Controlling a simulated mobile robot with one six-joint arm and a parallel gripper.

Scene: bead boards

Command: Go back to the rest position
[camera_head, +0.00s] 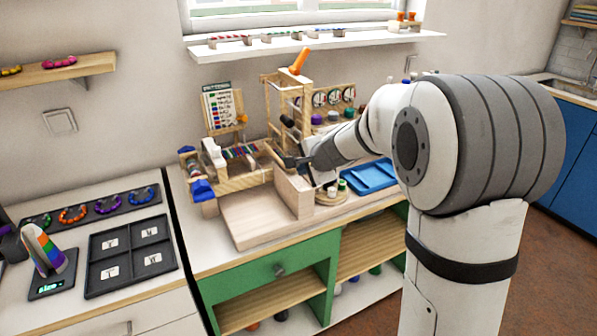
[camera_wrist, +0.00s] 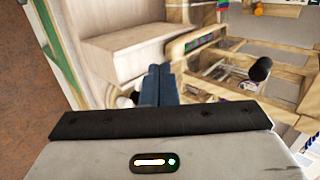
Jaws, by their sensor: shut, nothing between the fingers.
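My gripper (camera_head: 287,161) is at the right side of the wooden bead loom, just above the pale wooden bench block. In the wrist view its two dark blue fingers (camera_wrist: 158,84) are together, with nothing seen between them. The fingertips point toward the gap between the pale block (camera_wrist: 135,45) and the wooden frame (camera_wrist: 215,62). I cannot tell whether they touch the wood. My arm reaches in from the right and hides part of the bench behind it.
A wooden frame tower (camera_head: 290,97) with an orange handle stands close behind the gripper. A blue tray (camera_head: 370,177) and a round wooden stand (camera_head: 331,197) lie to the right. A black sectioned tray (camera_head: 131,256) is on the left counter. A shelf (camera_head: 315,43) hangs above.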

